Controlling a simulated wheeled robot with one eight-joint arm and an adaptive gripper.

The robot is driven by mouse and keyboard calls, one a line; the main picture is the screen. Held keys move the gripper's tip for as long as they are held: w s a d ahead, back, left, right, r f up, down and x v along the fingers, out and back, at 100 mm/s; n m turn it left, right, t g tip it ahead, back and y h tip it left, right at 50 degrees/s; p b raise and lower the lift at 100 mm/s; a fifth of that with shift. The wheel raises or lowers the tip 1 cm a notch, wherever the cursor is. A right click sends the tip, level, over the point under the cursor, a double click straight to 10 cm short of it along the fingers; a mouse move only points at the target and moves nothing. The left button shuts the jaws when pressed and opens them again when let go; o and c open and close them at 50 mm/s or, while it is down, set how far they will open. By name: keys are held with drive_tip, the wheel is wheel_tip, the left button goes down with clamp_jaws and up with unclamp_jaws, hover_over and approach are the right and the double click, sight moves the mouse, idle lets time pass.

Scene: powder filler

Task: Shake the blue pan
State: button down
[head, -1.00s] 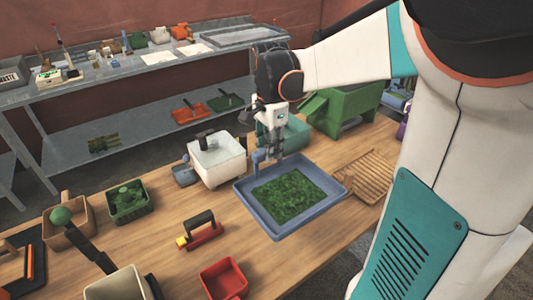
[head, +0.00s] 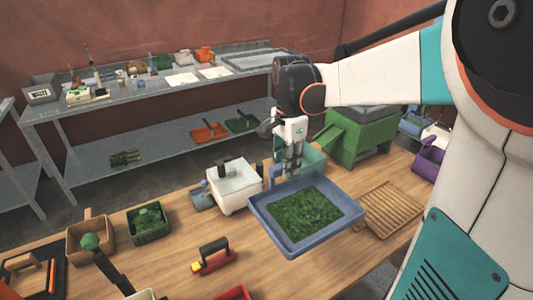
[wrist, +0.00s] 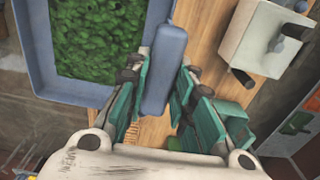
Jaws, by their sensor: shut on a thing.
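The blue pan (head: 259,213) is a shallow rectangular tray with green leafy bits (head: 305,213) spread over its floor. In the head view it is at the middle of the wooden table and appears slightly above it. My gripper (head: 290,172) is at the pan's far side, pointing down. In the wrist view the gripper (wrist: 162,75) has its teal fingers on either side of the pan's blue handle (wrist: 165,62), shut on it. The pan body is left of the fingers there.
A white box (head: 228,190) stands left of the pan, and a wooden slatted rack (head: 390,208) lies close on its right. A green machine (head: 358,138) is behind. A red-handled tool (head: 213,257) and a green bin (head: 149,222) are at the front left.

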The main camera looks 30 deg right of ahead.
sight(270, 168)
drive_tip(key=a, duration=0.5)
drive_tip(key=shift+d+p, duration=0.4)
drive_tip(key=shift+d, duration=2.15)
drive_tip(key=shift+a, duration=0.1)
drive_tip(key=shift+f, duration=0.1)
